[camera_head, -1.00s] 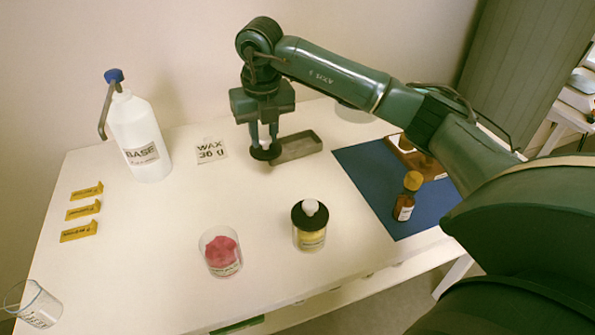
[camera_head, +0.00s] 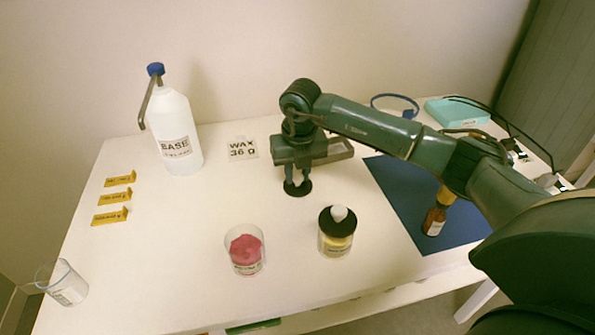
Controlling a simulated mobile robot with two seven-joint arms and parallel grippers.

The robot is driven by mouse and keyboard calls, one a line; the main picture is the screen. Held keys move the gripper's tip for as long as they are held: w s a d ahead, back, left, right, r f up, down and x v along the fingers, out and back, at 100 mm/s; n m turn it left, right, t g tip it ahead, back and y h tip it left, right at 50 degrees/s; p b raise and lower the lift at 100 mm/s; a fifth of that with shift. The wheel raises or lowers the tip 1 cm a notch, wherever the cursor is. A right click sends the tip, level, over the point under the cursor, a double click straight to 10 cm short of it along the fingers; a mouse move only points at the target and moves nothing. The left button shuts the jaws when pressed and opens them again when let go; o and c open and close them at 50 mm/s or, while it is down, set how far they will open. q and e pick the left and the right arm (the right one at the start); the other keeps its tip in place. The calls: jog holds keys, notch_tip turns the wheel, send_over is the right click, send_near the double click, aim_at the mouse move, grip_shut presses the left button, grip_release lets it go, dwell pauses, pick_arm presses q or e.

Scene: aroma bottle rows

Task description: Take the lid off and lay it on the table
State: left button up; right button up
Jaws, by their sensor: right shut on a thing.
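My right gripper (camera_head: 298,173) points down and is shut on a black round lid (camera_head: 297,189) near the back middle of the table. The lid is flat and level at or just above the table top; I cannot tell if it touches. The fingers hide most of its knob. A clear jar with pink contents (camera_head: 245,251) stands in front, with no lid on it. Right of it a jar with yellow contents (camera_head: 337,243) wears a black lid with a white knob (camera_head: 338,213). My left gripper is not in view.
A white BASE bottle (camera_head: 177,130) with a blue pump stands at the back left. A WAX 36 g card (camera_head: 242,148), yellow tags (camera_head: 114,198), a glass beaker (camera_head: 64,285) and a brown bottle (camera_head: 435,222) on a blue mat (camera_head: 405,215) are around.

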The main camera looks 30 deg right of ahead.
jog(key=shift+f, duration=0.2)
jog(key=o, duration=0.7)
jog(key=shift+o, duration=1.3)
